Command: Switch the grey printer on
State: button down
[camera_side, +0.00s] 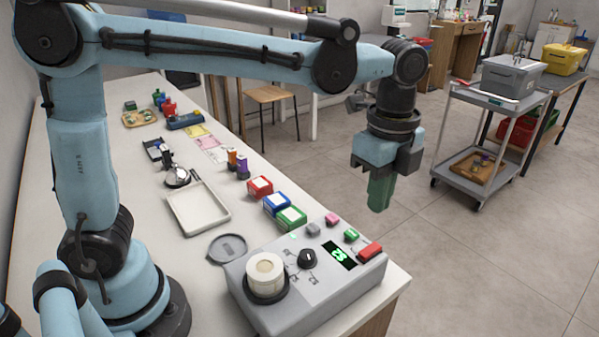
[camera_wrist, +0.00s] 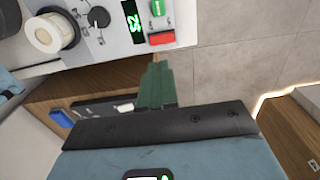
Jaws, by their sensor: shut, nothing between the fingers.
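The grey printer (camera_side: 300,300) sits at the near end of the white counter. My gripper (camera_side: 380,205) is shut and empty, in the air above and apart from the printer. In the wrist view my green fingers (camera_wrist: 157,65) point toward the red switch (camera_wrist: 162,39), with the printer (camera_wrist: 90,40) at the top.
A white tray (camera_side: 197,208), a round grey lid (camera_side: 227,248), red, blue and green boxes (camera_side: 276,203) and small bottles (camera_side: 242,166) stand on the counter. A grey cart (camera_side: 490,98) stands across the floor.

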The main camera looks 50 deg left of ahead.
notch_tip(320, 180, up, 5)
send_over(377, 248)
jog(key=s, duration=0.2)
jog(key=shift+w+a, duration=0.25)
jog(key=shift+w+d, duration=0.2)
jog(key=shift+w, duration=0.5)
jog(key=shift+f, duration=0.1)
notch_tip(377, 248, down, 14)
jog(key=shift+r, duration=0.1)
dwell(0.3)
